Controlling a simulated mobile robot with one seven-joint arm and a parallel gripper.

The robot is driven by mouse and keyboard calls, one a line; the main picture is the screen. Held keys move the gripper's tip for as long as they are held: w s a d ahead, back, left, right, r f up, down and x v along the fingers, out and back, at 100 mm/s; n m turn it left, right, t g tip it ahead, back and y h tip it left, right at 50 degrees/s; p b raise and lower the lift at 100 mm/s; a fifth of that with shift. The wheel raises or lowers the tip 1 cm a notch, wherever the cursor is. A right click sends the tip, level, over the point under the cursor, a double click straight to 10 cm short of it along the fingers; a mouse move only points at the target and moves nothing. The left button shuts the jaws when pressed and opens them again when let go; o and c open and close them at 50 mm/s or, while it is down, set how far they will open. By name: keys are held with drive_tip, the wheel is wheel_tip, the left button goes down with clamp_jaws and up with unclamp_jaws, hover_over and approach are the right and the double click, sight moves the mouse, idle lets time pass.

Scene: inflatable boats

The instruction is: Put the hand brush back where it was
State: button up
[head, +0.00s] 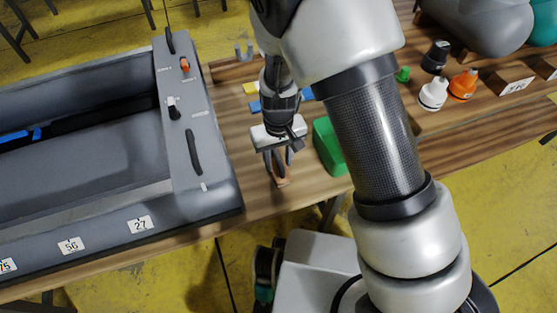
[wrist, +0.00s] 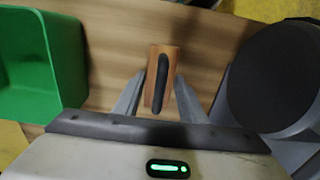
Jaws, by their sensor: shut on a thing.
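The hand brush (wrist: 155,60) is a small orange-brown wooden block with a dark, elongated handle or strip on it. In the wrist view it sits between the two grey fingers of my gripper (wrist: 160,88), which are shut on it. In the head view my gripper (head: 279,160) points down over the table's front part, with the brush's wooden end (head: 281,180) showing below the fingers. I cannot tell whether the brush touches the table. Its lower side is hidden.
A green bin (head: 327,147) stands just right of my gripper. Blue and yellow pieces (head: 251,88) lie behind. White (head: 433,95) and orange (head: 463,84) bottles stand at the right.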

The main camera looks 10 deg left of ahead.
drive_tip(key=shift+f, duration=0.15)
drive_tip(key=o, duration=1)
drive_tip(key=shift+c, duration=0.2)
wheel_tip(320, 180, up, 12)
drive_tip(key=p, duration=0.3)
wheel_tip(320, 180, up, 10)
drive_tip(key=m+t+y, duration=0.1)
drive_tip(key=m, duration=0.1)
hover_over(278, 159)
drive_tip(key=d, duration=0.6)
drive_tip(key=s+d+r+m+t, duration=0.2)
drive_tip(key=s+d+r, duration=0.3)
drive_tip(key=d+r, duration=0.3)
drive_tip(key=s+d+r+m+t+h, duration=0.1)
drive_tip(key=s+d+r+m+t, duration=0.1)
drive_tip(key=s+d+r, duration=0.4)
drive_tip(key=d+r, duration=0.2)
drive_tip(key=d, duration=0.1)
drive_tip(key=shift+s+d+t, duration=0.15)
drive_tip(key=shift+d+t, duration=0.15)
